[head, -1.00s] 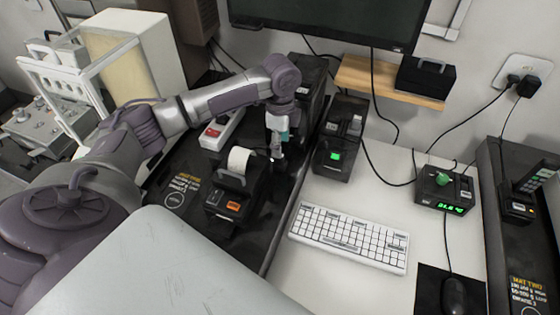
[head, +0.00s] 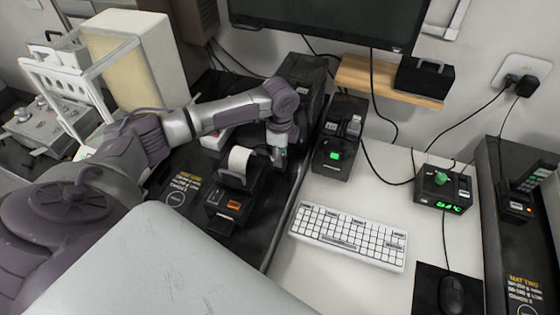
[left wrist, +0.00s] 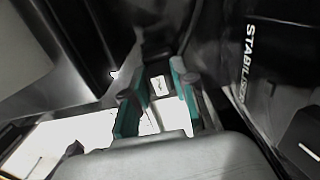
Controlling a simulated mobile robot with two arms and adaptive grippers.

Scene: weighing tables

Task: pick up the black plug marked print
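My left gripper (head: 279,157) is low over the black table, just behind and right of the printer. In the left wrist view its two teal-padded fingers (left wrist: 157,92) stand apart. A small black block with a white label (left wrist: 159,86) shows between or just beyond the fingertips. It may be the plug marked print, but its lettering is too small to read. I see no clear contact between the pads and the block. In the head view the gripper and arm hide this spot. My right gripper is not in view.
The printer with its paper roll (head: 236,183) stands close to the gripper. A black box with a green light (head: 340,145) is to the right, behind the white keyboard (head: 348,237). A white strip (head: 214,139) lies partly behind my arm. A tall dark unit (head: 304,78) stands behind.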

